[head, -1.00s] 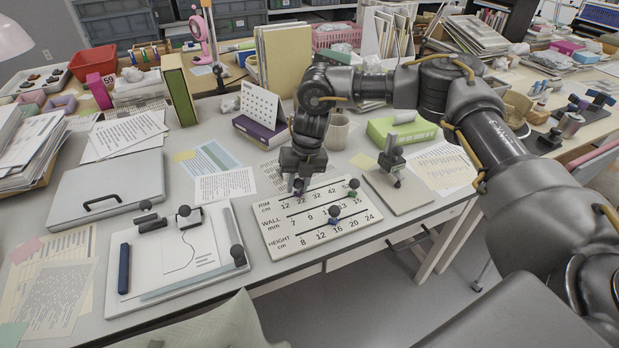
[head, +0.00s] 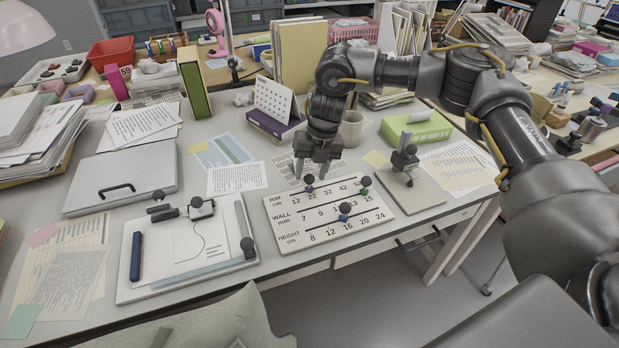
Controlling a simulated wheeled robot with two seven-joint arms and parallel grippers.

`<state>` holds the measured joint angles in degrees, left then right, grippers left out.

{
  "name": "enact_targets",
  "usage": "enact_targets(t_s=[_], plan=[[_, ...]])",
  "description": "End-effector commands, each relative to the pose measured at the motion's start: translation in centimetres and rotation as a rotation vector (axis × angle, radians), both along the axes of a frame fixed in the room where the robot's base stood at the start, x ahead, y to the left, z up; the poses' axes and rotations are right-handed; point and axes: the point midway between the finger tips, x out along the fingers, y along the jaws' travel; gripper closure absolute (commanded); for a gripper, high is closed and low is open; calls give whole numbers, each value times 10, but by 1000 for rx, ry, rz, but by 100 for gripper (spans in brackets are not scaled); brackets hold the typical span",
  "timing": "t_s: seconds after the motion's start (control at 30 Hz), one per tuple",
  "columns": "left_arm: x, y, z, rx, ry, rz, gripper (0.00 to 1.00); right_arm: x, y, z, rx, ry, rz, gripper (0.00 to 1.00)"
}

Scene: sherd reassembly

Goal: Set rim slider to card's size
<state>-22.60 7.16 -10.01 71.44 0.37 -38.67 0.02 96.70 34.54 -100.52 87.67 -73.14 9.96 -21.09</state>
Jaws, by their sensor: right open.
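The slider board (head: 284,236) is a white plate with rows marked RIM, WALL and HEIGHT. My left gripper is out of view. I cannot make out which paper is the card or read a size on it.
A grey plate with a dark-knobbed post (head: 405,165) stands right of the board. A drawing board (head: 160,285) with a curved outline and knobbed parts lies left. A mug (head: 352,130) and a desk calendar (head: 275,98) stand behind. The table's front edge runs close below the board.

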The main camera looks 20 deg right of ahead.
Motion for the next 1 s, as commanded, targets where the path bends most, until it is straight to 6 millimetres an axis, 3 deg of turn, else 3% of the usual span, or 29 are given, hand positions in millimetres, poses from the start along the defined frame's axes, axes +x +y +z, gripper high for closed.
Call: enact_targets(t_s=[0.2,0.4,1.0], plan=[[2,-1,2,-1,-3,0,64,-1,-8,44,0,-4,-1,54],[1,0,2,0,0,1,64,-3,-13,68,0,-2,0,54],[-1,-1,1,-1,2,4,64,-3,-15,75,0,0,0,54]])
